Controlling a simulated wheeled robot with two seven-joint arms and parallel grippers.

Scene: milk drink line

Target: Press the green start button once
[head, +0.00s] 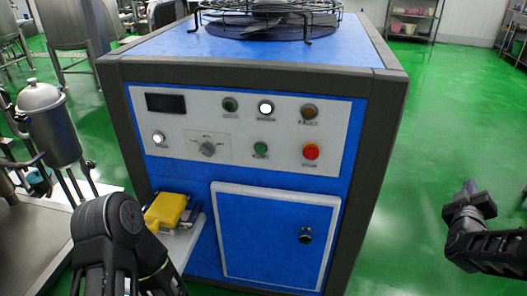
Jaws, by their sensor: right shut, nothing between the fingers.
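A blue control cabinet with a dark frame stands in the middle of the head view, with a light grey panel (335,128) on its upper front. A round green button (261,149) sits in the panel's lower row, left of a red button (311,152). A second, darker green round element (230,104) is in the upper row. The labels are too small to read. My right gripper (469,188) is shut and empty, right of the cabinet and well apart from the panel. My left arm shows at the lower left; its gripper is not visible.
The panel also carries a white lamp (265,108), an amber one (309,112), a rotary knob (207,149) and a dark display (166,103). A yellow object (166,210) lies near my left arm. A steel vessel (48,122) stands left. Green floor is clear at right.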

